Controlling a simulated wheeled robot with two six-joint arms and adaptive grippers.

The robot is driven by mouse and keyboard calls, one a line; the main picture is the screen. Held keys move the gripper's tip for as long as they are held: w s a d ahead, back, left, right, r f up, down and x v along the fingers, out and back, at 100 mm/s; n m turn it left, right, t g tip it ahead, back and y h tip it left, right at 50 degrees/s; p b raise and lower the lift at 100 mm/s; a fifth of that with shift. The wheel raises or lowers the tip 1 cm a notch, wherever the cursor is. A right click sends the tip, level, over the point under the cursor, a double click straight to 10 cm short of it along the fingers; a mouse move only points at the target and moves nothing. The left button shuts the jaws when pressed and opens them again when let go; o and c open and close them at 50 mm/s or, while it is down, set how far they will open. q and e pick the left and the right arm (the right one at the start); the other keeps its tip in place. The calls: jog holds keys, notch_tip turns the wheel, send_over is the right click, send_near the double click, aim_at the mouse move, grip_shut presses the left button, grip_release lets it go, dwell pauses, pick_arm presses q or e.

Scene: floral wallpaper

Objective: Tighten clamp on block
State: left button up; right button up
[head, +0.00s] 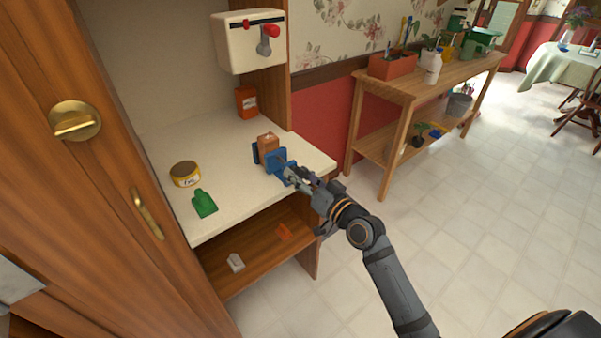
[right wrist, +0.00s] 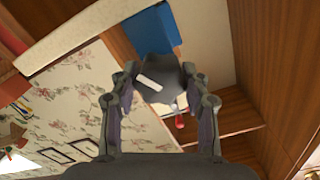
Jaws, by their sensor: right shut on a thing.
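The blue clamp (head: 278,167) sits on the pale shelf top near its right edge. A brown wooden block (head: 267,142) stands in the clamp, between its blue parts. I cannot tell whether the jaws press on it. My right gripper (head: 302,180) is at the near right side of the clamp, shut on the clamp's handle. In the right wrist view, the fingers (right wrist: 161,86) lie on both sides of the dark grey handle (right wrist: 158,68), which has a white bar mark. The blue clamp body (right wrist: 153,28) is beyond it.
A yellow-lidded jar (head: 185,174), a green object (head: 203,203) and an orange container (head: 246,101) stand on the shelf top. A white box with a red knob (head: 271,31) hangs above. The lower shelf (head: 258,250) holds small pieces. A wooden plant bench (head: 420,92) stands right.

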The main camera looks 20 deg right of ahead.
aim_at(304, 179)
jog(key=shift+m+p, duration=0.4)
jog(key=shift+m, duration=0.8)
jog(key=o, duration=1.2)
jog(key=shift+c, duration=0.2)
jog(key=v, duration=0.7)
jog(key=shift+w, duration=0.1)
jog(key=shift+s+d, duration=0.1)
jog(key=shift+s, duration=0.25)
